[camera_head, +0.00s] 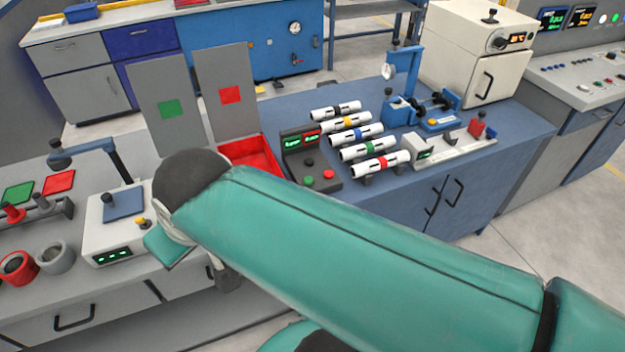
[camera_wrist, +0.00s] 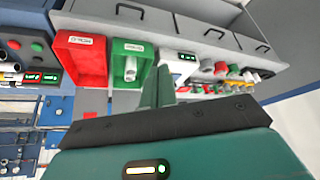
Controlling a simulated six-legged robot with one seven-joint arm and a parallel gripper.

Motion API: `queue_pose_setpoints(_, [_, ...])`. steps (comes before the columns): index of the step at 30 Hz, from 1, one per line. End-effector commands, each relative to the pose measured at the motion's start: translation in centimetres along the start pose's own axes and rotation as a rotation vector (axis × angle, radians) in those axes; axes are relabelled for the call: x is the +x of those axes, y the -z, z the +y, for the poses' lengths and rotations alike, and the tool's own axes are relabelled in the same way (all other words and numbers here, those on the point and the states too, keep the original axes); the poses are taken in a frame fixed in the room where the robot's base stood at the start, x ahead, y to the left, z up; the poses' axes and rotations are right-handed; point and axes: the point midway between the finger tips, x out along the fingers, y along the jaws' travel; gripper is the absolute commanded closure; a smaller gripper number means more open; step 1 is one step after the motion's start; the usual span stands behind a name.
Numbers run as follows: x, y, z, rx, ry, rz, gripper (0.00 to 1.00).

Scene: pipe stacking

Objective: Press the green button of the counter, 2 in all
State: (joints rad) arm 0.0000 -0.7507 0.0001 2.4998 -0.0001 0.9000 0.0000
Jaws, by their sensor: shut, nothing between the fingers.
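The counter (camera_head: 302,160) is a dark box on the blue bench in the middle of the head view, with a green display and a red display. Its green button (camera_head: 310,162) and a red button (camera_head: 328,174) show on its sloping top. In the wrist view the counter's green button (camera_wrist: 36,47) lies at the far left. My gripper (camera_wrist: 164,86) is shut and empty, pointing up from the bottom of the wrist view, well right of the button and apart from it. In the head view my arm mostly hides the gripper.
Several white pipes with coloured bands (camera_head: 366,144) lie right of the counter. A red bin (camera_head: 255,153) stands left of it; a green bin (camera_wrist: 131,50) holding a white pipe shows in the wrist view. A grey bench with a scale-like device (camera_head: 122,232) is at left.

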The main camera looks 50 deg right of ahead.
Motion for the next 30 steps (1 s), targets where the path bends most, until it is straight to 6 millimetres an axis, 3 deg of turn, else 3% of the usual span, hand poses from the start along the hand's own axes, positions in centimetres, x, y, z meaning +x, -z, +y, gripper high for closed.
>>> queue_pose_setpoints(5, [0.3,0.2,0.2,0.037,0.008,-0.006,1.00])
queue_pose_setpoints(8, [1.4,1.5,0.7,0.157,0.032,-0.019,1.00])
queue_pose_setpoints(11, [3.0,3.1,2.2,0.380,0.072,-0.032,1.00])
queue_pose_setpoints(14, [5.1,5.1,5.2,0.679,0.119,-0.031,1.00])
queue_pose_setpoints(17, [7.2,6.9,9.4,1.000,0.159,-0.006,1.00])
queue_pose_setpoints(22, [10.4,8.0,19.0,1.553,0.211,0.078,1.00])
queue_pose_setpoints(26, [12.3,6.7,27.0,1.933,0.236,0.171,1.00])
queue_pose_setpoints(30, [13.6,3.8,34.5,2.276,0.255,0.280,1.00])
